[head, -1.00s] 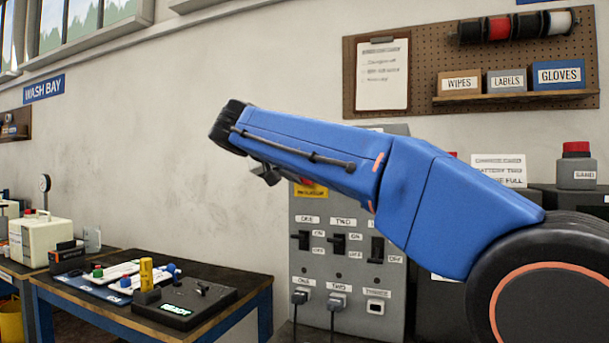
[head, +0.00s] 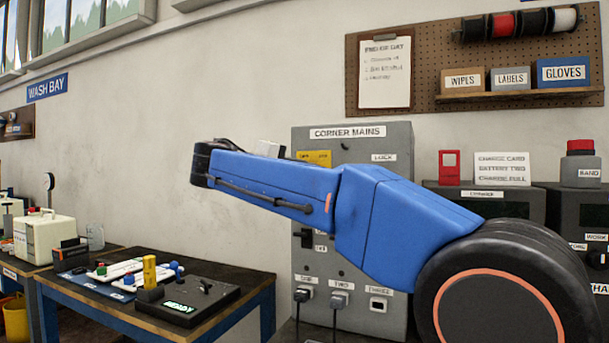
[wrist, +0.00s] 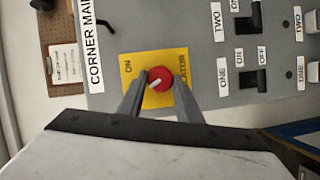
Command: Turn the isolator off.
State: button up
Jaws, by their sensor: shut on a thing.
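The isolator is a red round knob (wrist: 160,79) on a yellow plate (wrist: 179,56) on the grey Corner Mains panel (wrist: 140,32). The wrist view shows it turned sideways, with "ON" on the plate. A white mark on the knob slants toward the picture's lower left. My gripper (wrist: 158,80) is shut on the knob, one grey finger on each side. In the head view my blue arm hides the knob and gripper; only a corner of the yellow plate (head: 318,157) shows on the panel (head: 360,150).
Black switches ONE (wrist: 248,80) and TWO (wrist: 248,22) sit beside the isolator. Plugs (head: 302,295) hang from sockets lower on the panel. A charger with a red part (head: 449,168) stands to the right. A workbench (head: 120,322) with a black device stands left.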

jog(key=shift+f+n+t+h, duration=0.2)
jog(key=shift+n+t+h, duration=0.1)
jog(key=shift+n, duration=1.1)
jog(key=o, duration=1)
jog(key=shift+a, duration=0.1)
jog(key=shift+o, duration=0.2)
jog(key=v, duration=1.7)
jog(key=shift+f, duration=0.15)
jog(key=shift+s+a, duration=0.1)
